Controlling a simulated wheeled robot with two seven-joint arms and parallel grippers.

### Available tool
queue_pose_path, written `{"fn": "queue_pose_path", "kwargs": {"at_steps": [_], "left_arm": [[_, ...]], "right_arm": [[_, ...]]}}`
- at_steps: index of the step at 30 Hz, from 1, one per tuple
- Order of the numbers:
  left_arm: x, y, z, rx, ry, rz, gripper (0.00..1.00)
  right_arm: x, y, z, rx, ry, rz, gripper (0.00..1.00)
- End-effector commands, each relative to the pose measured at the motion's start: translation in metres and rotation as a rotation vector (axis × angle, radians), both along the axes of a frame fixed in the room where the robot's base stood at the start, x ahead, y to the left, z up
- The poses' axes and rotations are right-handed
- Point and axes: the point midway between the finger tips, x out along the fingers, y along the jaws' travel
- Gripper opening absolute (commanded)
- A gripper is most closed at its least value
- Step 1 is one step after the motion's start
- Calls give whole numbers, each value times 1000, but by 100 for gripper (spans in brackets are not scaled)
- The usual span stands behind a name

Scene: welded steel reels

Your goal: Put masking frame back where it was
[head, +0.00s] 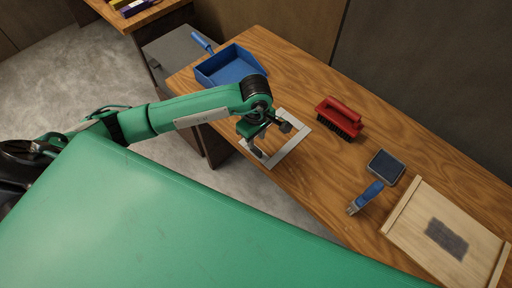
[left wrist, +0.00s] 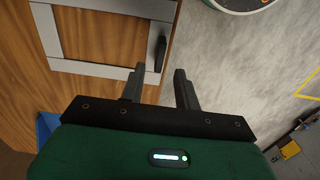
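The masking frame (head: 293,148) is a pale grey, flat square frame lying on the wooden bench at its near edge, with wood showing through its opening. It also shows in the left wrist view (left wrist: 100,72), with a dark upright handle (left wrist: 160,52) on the rail along the bench edge. My left gripper (head: 257,148) is over the frame's near-left side and partly hides it. In the left wrist view its fingers (left wrist: 159,74) are apart and empty, with the handle just beyond and between the tips. My right gripper is not in view.
A blue dustpan (head: 230,67) is at the bench's far left. A red brush (head: 340,118), a dark pad (head: 386,167) and a blue-handled brush (head: 366,198) lie to the right. A pale board (head: 415,215) with side rails and a dark patch (head: 447,239) is at lower right.

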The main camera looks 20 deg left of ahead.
Motion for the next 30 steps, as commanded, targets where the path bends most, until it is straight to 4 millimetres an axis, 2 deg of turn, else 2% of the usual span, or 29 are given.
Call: {"fn": "queue_pose_path", "kwargs": {"at_steps": [1,6,10,16,30], "left_arm": [[1,0,8,1,-7,-2,32],[1,0,38,1,-4,-1,32],[0,0,51,0,-2,1,32],[-1,0,57,0,1,0,32],[-1,-1,56,-6,2,0,32]], "right_arm": [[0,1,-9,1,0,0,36],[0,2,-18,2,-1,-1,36],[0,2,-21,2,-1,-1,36],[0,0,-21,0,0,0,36],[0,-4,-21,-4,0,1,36]]}}
